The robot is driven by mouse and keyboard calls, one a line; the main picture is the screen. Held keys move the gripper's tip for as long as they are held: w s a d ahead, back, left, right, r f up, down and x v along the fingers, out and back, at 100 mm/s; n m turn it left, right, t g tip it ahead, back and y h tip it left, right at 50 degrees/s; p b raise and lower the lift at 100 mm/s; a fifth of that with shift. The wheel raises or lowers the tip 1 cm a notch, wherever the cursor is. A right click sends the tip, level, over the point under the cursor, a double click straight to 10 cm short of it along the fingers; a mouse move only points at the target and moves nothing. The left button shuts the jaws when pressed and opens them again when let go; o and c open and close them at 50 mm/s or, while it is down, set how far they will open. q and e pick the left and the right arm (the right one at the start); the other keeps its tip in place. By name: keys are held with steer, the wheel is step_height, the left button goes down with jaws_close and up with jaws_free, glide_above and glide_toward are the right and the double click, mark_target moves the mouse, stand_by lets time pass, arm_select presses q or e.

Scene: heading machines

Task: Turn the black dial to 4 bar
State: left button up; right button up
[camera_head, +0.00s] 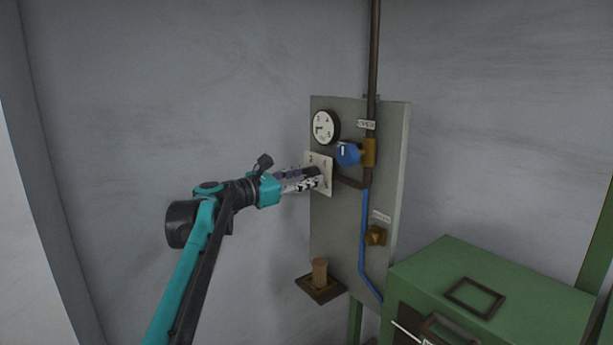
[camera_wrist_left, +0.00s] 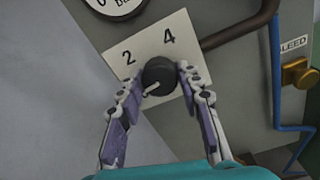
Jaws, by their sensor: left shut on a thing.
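The black dial (camera_wrist_left: 159,76) sits on a white plate (camera_wrist_left: 176,36) printed with the numbers 2 and 4. Its pale pointer mark aims toward the lower left in the left wrist view, away from the 4. My left gripper (camera_wrist_left: 158,84) is shut on the dial, one finger on each side. In the head view my left gripper (camera_head: 318,178) reaches the white plate (camera_head: 325,187) and hides the dial. A round white gauge (camera_head: 325,127) is above the plate. My right gripper is not in view.
The grey panel (camera_head: 350,235) carries a blue knob (camera_head: 347,154) on a brass valve, close right of my gripper, and a lower brass fitting (camera_head: 375,235). A small shelf with a brown cylinder (camera_head: 320,271) is below. A green cabinet (camera_head: 440,265) stands lower right.

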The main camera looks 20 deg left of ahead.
arm_select(q)
steer(key=m, duration=0.7)
steer(key=shift+p, duration=0.4)
steer(key=m, duration=0.7)
steer(key=shift+h+p, duration=0.3)
steer(key=shift+h, duration=0.1)
steer(key=m, duration=0.7)
steer(key=shift+g+p, duration=0.3)
steer(key=m, duration=0.6)
steer(key=shift+f+m, duration=0.1)
steer(key=shift+m, duration=0.4)
steer(key=o, duration=1.2)
steer(key=shift+c, duration=0.2)
